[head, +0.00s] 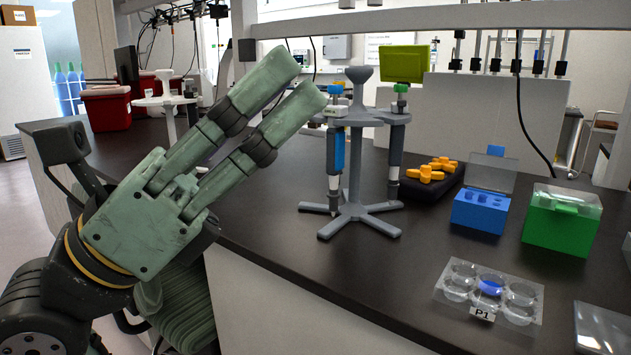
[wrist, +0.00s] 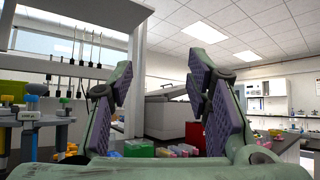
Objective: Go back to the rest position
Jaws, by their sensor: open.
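My gripper (head: 312,82) is raised in front of the bench at the left of the head view. Its two green fingers point up and to the right, apart and with nothing between them. In the wrist view my gripper (wrist: 160,85) shows two spread fingers with purple ridged pads, open and empty. The fingertips are close to the grey pipette stand (head: 353,180) in the head view, in front of its upper left side. I cannot tell the exact gap, but no contact is visible.
The stand holds pipettes, one with a blue body (head: 335,150). A blue box (head: 482,209), a green box (head: 563,222) and a clear well plate (head: 488,291) labelled P1 stand on the dark bench (head: 400,262) to the right. Red containers (head: 106,107) stand at the back left.

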